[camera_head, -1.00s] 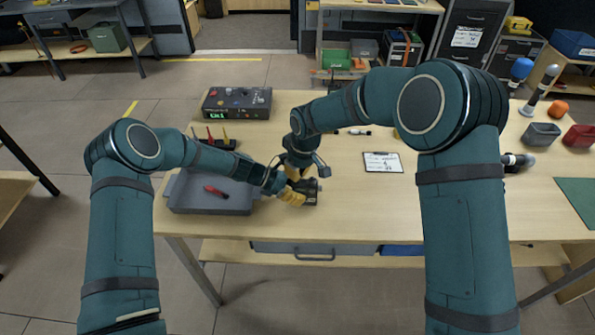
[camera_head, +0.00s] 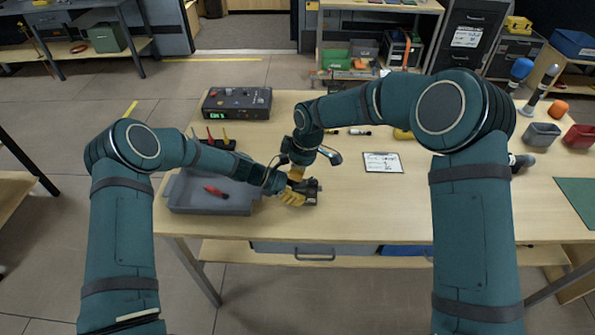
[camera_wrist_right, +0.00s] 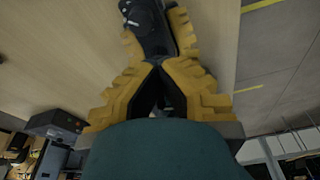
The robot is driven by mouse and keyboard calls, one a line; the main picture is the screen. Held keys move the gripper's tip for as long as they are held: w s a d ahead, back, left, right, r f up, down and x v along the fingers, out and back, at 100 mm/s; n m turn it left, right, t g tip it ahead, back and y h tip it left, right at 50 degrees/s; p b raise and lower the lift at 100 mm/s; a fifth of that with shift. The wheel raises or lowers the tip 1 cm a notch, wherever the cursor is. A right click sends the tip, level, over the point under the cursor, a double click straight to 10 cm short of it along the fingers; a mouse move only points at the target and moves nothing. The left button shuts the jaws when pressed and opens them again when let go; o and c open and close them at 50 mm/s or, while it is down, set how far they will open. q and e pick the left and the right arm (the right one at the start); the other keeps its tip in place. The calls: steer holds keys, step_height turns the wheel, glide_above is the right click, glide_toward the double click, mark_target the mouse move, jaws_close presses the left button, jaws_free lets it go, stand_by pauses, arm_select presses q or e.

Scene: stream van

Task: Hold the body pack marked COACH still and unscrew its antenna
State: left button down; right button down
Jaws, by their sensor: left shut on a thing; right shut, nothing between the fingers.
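A black body pack (camera_head: 310,192) is at the front middle of the table, beside the grey tray. It also shows at the top of the right wrist view (camera_wrist_right: 146,22). I cannot read any marking on it. My left gripper (camera_head: 293,197) is shut on the pack, with yellow fingers on either side of it in the wrist view. My right gripper (camera_wrist_right: 157,66) is shut and empty, its tips close to the pack's near end. In the head view, my right gripper (camera_head: 297,175) is just above the pack. I cannot make out the antenna.
The grey tray (camera_head: 190,208) holds a red tool (camera_head: 215,191). Behind it are a small tool holder (camera_head: 222,143) and a black receiver box (camera_head: 237,103). A clipboard (camera_head: 382,162) lies to the right.

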steer(key=shift+r, duration=1.2)
steer(key=shift+r, duration=1.4)
arm_select(q)
steer(key=c, duration=0.6)
jaws_free()
steer(key=v, duration=1.2)
steer(key=shift+f, duration=0.1)
